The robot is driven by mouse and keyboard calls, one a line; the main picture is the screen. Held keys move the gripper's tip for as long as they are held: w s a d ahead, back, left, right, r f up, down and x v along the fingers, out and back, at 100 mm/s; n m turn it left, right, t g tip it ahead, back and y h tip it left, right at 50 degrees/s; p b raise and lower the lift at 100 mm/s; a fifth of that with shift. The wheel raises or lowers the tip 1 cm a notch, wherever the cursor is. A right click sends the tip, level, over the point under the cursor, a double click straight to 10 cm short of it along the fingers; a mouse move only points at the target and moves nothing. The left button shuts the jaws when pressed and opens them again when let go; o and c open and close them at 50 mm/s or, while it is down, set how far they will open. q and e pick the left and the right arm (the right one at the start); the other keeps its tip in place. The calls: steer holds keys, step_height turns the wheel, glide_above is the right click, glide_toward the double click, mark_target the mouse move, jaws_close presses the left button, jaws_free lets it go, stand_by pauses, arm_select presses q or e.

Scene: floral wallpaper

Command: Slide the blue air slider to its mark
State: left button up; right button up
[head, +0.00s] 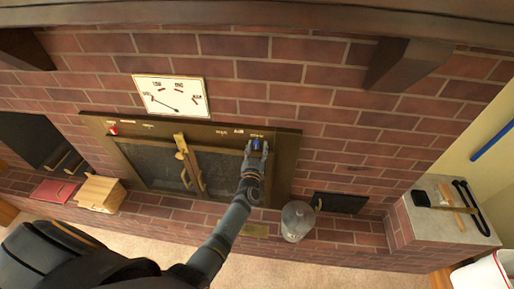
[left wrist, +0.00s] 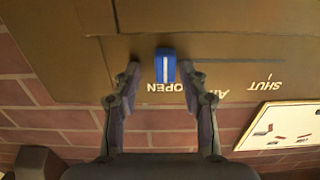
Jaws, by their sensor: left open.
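The blue air slider (head: 256,145) is on the upper right of the brass fireplace frame in the head view. In the left wrist view the blue slider (left wrist: 165,66), with a white stripe, sits by the upside-down word OPEN (left wrist: 172,88). A thin dark slot (left wrist: 238,61) runs from it to the right, towards the word SHUT (left wrist: 264,85) and a small tick. My left gripper (head: 257,153) is at the slider; in the wrist view its open fingers (left wrist: 160,78) stand either side of it, with gaps showing. My right gripper is not in view.
A red knob (head: 113,130) is at the frame's left end. Glass doors with brass handles (head: 188,165) are below. A white dial plate (head: 171,96) is on the brick above. A grey metal canister (head: 297,220) stands right of my arm. Tools lie on the right ledge (head: 437,186).

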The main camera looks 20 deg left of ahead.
arm_select(q)
steer(key=v, duration=0.7)
steer(key=shift+s, duration=0.25)
steer(key=shift+d, duration=0.1)
